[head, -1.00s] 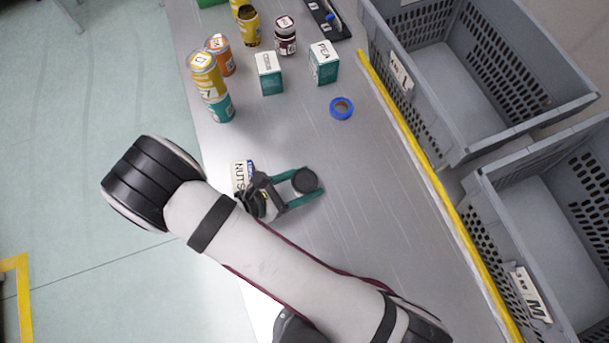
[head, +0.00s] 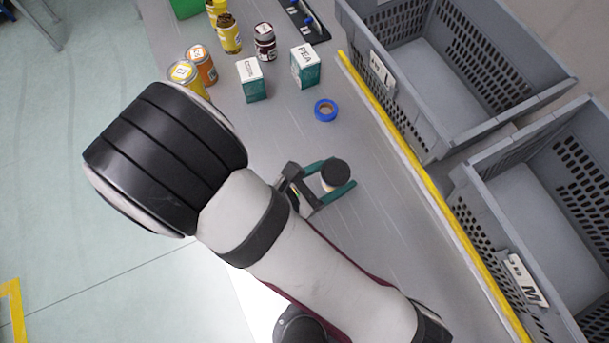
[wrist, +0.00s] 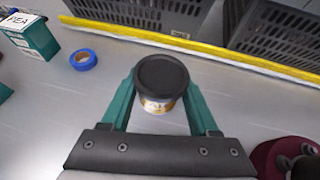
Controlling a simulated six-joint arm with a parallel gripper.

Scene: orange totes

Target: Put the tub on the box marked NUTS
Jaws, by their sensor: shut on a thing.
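The tub (head: 335,175) has a black lid and a light label with yellow marks. My gripper (head: 338,178) is shut on it, with one teal finger on each side. In the wrist view the tub (wrist: 161,82) stands upright between the fingertips (wrist: 160,95). It looks held above the table, though the height is hard to judge. The box marked NUTS is hidden behind my arm in the head view and does not show in the wrist view.
A blue tape roll (head: 326,110), a PEA box (head: 305,66) and a second teal-white box (head: 252,80) stand farther back. Several cans and a dark jar (head: 265,42) are beyond. Grey crates (head: 450,150) lie right of the yellow edge strip (head: 420,185). The table's middle is clear.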

